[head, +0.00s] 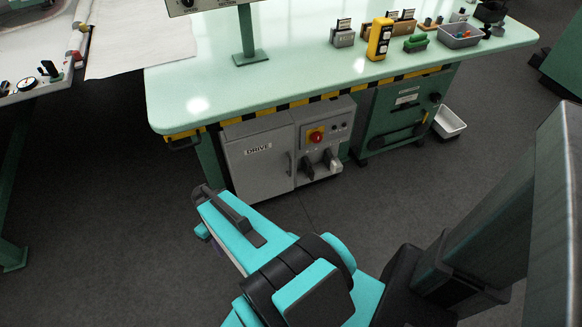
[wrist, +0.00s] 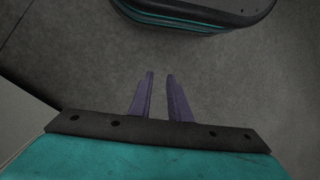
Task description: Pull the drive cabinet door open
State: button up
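The drive cabinet is a grey box under the green table. Its door (head: 258,161), labelled DRIVE, looks shut in the head view, with a slim upright handle (head: 290,163) near its right edge. The door cannot be identified in the wrist view.
Right of the door is a grey panel with a red knob (head: 316,136) and levers. A green wheeled cabinet (head: 398,115) and a white bin (head: 449,122) stand further right. The green table (head: 300,75) overhangs, with a striped edge. Open floor (head: 110,210) lies left.

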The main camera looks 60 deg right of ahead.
jog(key=w+d+r+t+b, duration=0.2)
jog(key=d+b, duration=0.1)
jog(key=d, duration=0.9)
jog(key=w+d+r+t+b, duration=0.1)
jog(key=w+d+t+b, duration=0.15)
jog(key=d, duration=0.95)
jog(key=s+d+r+t+h+b, duration=0.1)
jog(key=s+d+r+b, duration=0.2)
jog(key=d, duration=0.8)
jog(key=s+d+r+t+h+b, duration=0.1)
jog(key=s+d+r, duration=0.4)
jog(key=d, duration=0.7)
jog(key=shift+s+d+r+t+h+b, duration=0.25)
jog(key=shift+s+t+b, duration=0.2)
jog(key=shift+s+b, duration=0.6)
jog(key=shift+w+f, duration=0.15)
jog(key=b+x, duration=0.2)
jog(key=x, duration=1.1)
jog(key=shift+f, duration=0.3)
jog(key=shift+c, duration=0.3)
